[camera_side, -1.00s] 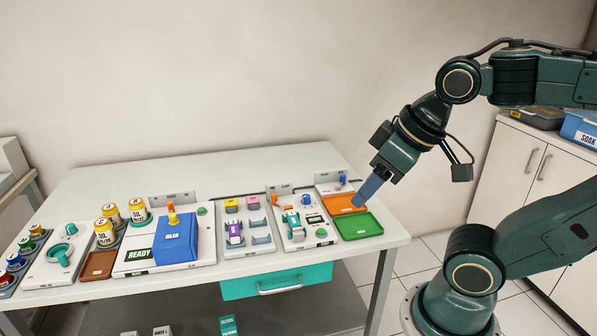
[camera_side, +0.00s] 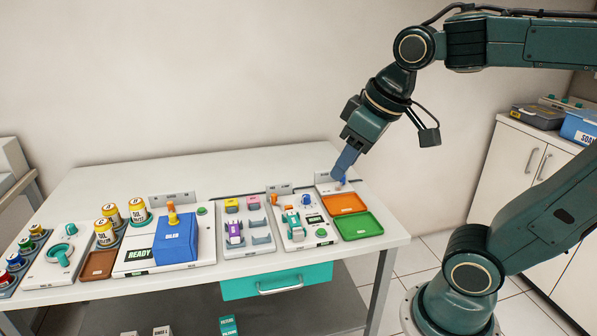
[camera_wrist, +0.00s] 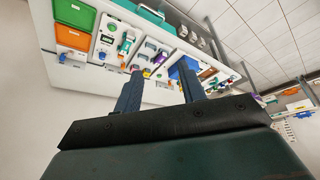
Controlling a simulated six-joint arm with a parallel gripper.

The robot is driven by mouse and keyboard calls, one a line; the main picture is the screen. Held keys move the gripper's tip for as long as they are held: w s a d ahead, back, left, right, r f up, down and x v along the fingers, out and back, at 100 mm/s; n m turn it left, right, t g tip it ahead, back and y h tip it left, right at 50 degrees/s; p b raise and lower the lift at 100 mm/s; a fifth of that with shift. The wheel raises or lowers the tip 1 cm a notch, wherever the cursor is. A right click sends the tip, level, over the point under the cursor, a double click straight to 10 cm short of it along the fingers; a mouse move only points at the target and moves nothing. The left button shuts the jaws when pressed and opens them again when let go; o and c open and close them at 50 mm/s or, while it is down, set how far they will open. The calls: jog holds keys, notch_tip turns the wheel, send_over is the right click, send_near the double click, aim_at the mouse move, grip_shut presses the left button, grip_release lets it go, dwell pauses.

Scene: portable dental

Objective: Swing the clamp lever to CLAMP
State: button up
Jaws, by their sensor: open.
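A small blue lever or knob (camera_side: 343,182) stands on a small pale panel at the right back of the table, behind the orange tray. It also shows in the wrist view (camera_wrist: 65,57). Other lever-like parts are a yellow-and-orange one (camera_side: 172,215) by the blue box and an orange one (camera_side: 275,201) on the panel with the small screen. I cannot read which is the clamp lever or where CLAMP is marked. My gripper (camera_side: 341,170) points down close to the blue lever; contact is unclear. In the wrist view its fingers (camera_wrist: 160,74) are apart with nothing held.
An orange tray (camera_side: 344,202) and a green tray (camera_side: 360,226) lie in front of the blue lever. A blue box (camera_side: 178,240) and several yellow-capped jars stand further left. A low upright sign plate (camera_side: 330,175) stands close by. The back of the table is clear.

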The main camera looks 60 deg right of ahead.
jog(key=w+d+r+g, duration=0.15)
jog(key=w+d, duration=0.25)
jog(key=w, duration=0.7)
jog(key=n+g, duration=0.1)
jog(key=g, duration=0.3)
send_over(274, 194)
notch_tip(274, 194, down, 19)
jog(key=shift+s+a+r+t, duration=0.1)
jog(key=shift+r+t, duration=0.05)
jog(key=shift+t, duration=0.1)
notch_tip(274, 194, down, 14)
jog(key=shift+r, duration=0.15)
jog(key=shift+c, duration=0.4)
